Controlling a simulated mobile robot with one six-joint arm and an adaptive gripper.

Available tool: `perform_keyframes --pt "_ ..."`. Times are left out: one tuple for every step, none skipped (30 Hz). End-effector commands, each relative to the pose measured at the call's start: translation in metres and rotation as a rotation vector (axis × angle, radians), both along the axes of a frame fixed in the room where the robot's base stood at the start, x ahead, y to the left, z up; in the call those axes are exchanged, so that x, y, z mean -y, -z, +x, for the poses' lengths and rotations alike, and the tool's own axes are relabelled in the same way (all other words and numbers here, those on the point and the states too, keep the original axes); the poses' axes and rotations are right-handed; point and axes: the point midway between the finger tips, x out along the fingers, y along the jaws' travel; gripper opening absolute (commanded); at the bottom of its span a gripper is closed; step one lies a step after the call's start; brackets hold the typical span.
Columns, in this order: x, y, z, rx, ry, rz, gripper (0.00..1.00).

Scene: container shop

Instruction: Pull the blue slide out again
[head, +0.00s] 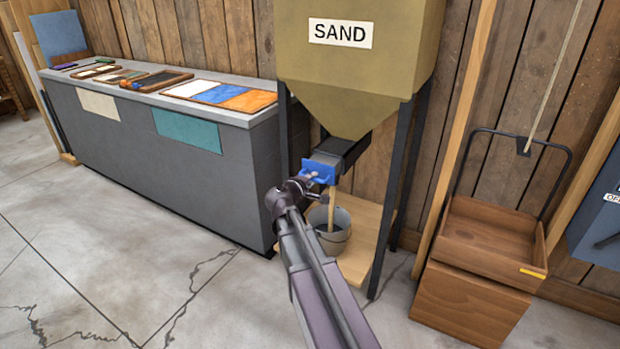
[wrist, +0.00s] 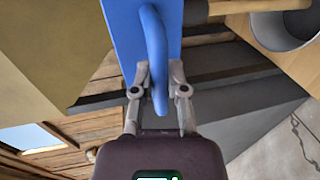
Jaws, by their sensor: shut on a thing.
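The blue slide (head: 318,172) sits at the chute under the olive hopper (head: 360,60) labelled SAND. In the wrist view the blue slide (wrist: 125,28) shows as a flat plate with a curved blue handle (wrist: 157,45). My gripper (wrist: 158,78) has a finger on each side of this handle and is shut on it. In the head view my gripper (head: 312,180) reaches the front of the slide. A tan stream (head: 331,208) runs from below the chute down into a grey bucket (head: 342,243). The bucket's inside is mostly hidden.
Dark legs (head: 393,190) of the hopper stand on both sides of the bucket, which rests on a wooden board (head: 362,262). A grey counter (head: 160,140) with trays is on the left. A wooden box cart (head: 485,245) stands on the right. The front floor is clear.

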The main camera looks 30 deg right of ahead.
Motion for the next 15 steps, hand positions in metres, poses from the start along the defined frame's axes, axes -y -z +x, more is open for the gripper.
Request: perform_keyframes --pt "0.0009 0.0011 -0.0051 -0.001 0.008 0.004 0.00" --pt "0.0012 0.0010 -0.0056 -0.001 0.008 0.004 0.00" --pt "0.0014 0.0011 -0.0059 -0.001 0.010 0.005 0.00" --pt "0.0016 0.0013 -0.0061 -0.001 0.010 0.005 0.00" --pt "0.0018 0.0013 -0.0061 -0.001 0.010 0.005 0.00" --pt "0.0021 0.0014 -0.0063 -0.002 0.010 0.006 0.00" --pt "0.0025 0.0015 -0.0064 -0.001 0.010 0.007 0.00" --pt "0.0029 0.0015 -0.0066 -0.001 0.011 0.006 0.00" --pt "0.0036 0.0016 -0.0067 -0.001 0.011 0.006 0.00" --pt "0.0040 0.0016 -0.0068 0.000 0.011 0.007 0.00" --pt "0.0044 0.0017 -0.0069 0.000 0.012 0.007 0.25" --pt "0.0052 0.0017 -0.0071 0.000 0.012 0.007 0.36" --pt "0.0058 0.0016 -0.0070 -0.001 0.013 0.007 0.45" --pt "0.0065 0.0015 -0.0071 0.000 0.014 0.006 0.54" --pt "0.0074 0.0014 -0.0071 0.000 0.014 0.006 0.54"
